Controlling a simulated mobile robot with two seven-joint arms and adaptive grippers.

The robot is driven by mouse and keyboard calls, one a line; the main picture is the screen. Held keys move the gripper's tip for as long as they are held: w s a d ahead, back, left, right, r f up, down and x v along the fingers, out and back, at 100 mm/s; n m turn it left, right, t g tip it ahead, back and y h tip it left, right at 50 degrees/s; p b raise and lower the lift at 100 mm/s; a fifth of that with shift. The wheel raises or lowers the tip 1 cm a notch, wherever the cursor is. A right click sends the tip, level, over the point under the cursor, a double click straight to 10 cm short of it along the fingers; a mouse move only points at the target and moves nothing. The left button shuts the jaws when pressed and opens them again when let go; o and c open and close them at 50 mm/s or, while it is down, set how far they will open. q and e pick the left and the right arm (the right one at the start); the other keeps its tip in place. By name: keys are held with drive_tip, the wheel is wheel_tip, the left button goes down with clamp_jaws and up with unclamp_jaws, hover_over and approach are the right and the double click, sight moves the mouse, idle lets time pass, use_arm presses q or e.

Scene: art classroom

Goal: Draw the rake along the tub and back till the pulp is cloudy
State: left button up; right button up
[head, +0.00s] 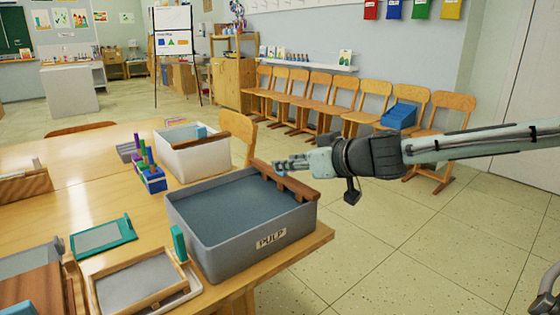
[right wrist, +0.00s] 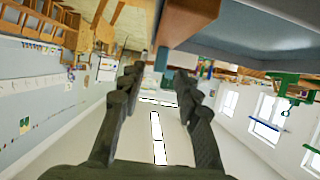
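The grey tub (head: 225,258) labelled PULP stands at the table's near right corner. The pulp (head: 235,208) in it has an even, dull blue-grey surface. The brown wooden rake (head: 296,187) lies at the tub's right-hand rim. My right gripper (head: 280,165) comes in from the right and is at the rake, partly overlapping it in the head view. In the right wrist view, its two dark fingers (right wrist: 158,75) are apart with nothing clearly between them. A brown wooden piece, seemingly the rake (right wrist: 188,22), is just past the fingertips, close to the tub wall (right wrist: 250,32). My left gripper is not in view.
A white bin (head: 200,160) with a brown bar across it stands behind the tub. A blue holder with coloured pegs (head: 150,178), a green frame (head: 103,236) and a wooden frame (head: 138,282) are to the left.

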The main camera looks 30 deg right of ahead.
drive_tip(key=x, duration=0.2)
drive_tip(key=shift+w+a, duration=0.1)
drive_tip(key=shift+w, duration=0.2)
drive_tip(key=shift+w+f, duration=0.35)
drive_tip(key=shift+w, duration=0.2)
clamp_jaws()
